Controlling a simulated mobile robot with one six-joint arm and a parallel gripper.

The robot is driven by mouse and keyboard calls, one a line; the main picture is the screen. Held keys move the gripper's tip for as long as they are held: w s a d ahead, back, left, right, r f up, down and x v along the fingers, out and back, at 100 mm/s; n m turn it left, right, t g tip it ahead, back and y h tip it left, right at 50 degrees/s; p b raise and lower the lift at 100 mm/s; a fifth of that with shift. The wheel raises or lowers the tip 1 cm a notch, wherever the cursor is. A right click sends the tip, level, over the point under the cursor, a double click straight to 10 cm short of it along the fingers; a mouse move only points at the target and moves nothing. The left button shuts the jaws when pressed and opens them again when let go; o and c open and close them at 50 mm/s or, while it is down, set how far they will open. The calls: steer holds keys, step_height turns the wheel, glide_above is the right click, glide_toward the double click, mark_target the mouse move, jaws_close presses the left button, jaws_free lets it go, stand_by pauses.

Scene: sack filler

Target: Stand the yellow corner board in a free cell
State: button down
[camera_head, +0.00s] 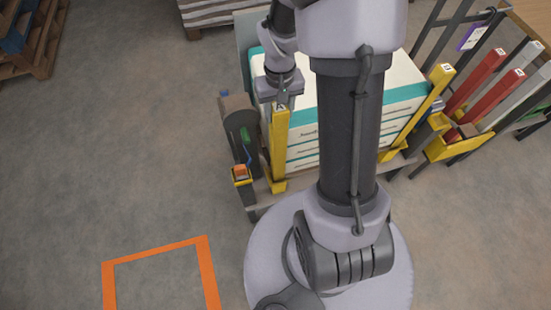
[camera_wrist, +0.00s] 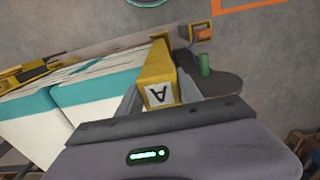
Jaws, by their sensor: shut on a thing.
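A yellow corner board (camera_head: 280,150) marked A stands upright at the left front corner of the sack stack (camera_head: 303,143). My gripper (camera_head: 281,97) is shut on its top end, and the wrist view shows the board (camera_wrist: 157,70) between the two fingers (camera_wrist: 158,97). Its foot is low by the pallet; I cannot tell whether it touches. A second yellow corner board (camera_head: 423,105) leans along the stack's right side. A rack with a yellow front (camera_head: 455,148) stands at the right, holding red boards (camera_head: 475,82) and pale boards (camera_head: 518,58). Which cells are free is unclear.
A dark post-like unit (camera_head: 238,115) with a green part stands close left of the held board. My arm hides part of the stack. An orange floor outline (camera_head: 155,250) lies at lower left. A wooden pallet (camera_head: 40,45) is at upper left. The left floor is clear.

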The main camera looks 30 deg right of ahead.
step_height(320, 180, up, 18)
steer(key=p, duration=1.5)
steer(key=shift+r, duration=0.25)
